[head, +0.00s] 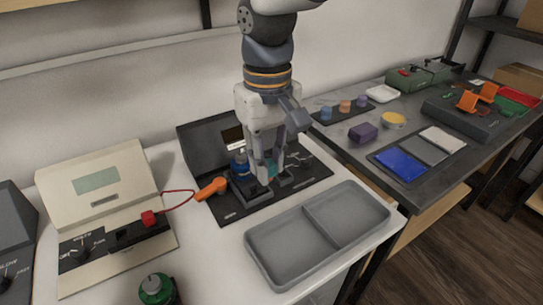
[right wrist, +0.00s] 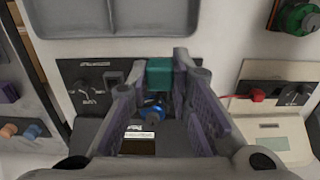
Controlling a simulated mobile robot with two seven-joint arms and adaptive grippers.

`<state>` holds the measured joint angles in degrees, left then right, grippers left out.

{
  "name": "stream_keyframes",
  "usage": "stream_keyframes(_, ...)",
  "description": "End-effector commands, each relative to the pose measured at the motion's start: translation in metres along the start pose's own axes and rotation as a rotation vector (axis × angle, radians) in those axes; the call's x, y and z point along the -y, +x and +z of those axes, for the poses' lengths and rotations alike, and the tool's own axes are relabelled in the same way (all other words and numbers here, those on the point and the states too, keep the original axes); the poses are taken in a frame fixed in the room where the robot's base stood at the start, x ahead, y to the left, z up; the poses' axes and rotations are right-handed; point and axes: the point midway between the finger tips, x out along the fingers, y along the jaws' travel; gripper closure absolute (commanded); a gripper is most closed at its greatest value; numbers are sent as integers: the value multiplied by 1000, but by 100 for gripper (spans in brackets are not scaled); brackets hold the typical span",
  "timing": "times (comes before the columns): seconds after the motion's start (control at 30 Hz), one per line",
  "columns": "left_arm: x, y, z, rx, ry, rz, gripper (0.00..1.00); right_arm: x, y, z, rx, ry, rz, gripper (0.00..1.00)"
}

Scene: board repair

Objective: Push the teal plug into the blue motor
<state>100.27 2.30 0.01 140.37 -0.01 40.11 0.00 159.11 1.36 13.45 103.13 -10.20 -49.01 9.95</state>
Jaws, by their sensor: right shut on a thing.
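The teal plug (head: 272,169) is between the fingertips of my right gripper (head: 265,172), low over the dark board. In the right wrist view the teal plug (right wrist: 160,72) sits between the fingers of my right gripper (right wrist: 161,70), which is shut on it. The blue motor (head: 240,162) is on the dark board (head: 232,213), just left of the fingers in the head view. In the right wrist view the blue motor (right wrist: 153,110) shows between the fingers, below the plug. The plug's underside is hidden, and I cannot tell whether it touches anything. My left gripper is not in view.
A grey two-part tray (head: 290,250) stands in front of the board. An orange probe (head: 211,188) lies at the board's left edge, beside a beige meter (head: 95,190) with a red plug (head: 149,218). A green motor (head: 155,289) stands at the front. A grey side table (head: 352,152) is right.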

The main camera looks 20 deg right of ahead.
Motion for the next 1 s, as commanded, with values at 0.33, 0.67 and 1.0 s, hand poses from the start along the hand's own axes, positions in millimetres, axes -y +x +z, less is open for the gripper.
stream_keyframes(0.33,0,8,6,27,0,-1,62,-3,4,-18,5,1,-1,100)
stream_keyframes(0.67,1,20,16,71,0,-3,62,-8,5,-52,6,0,-1,100)
stream_keyframes(1.0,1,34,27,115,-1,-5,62,-14,5,-86,6,0,-1,100)
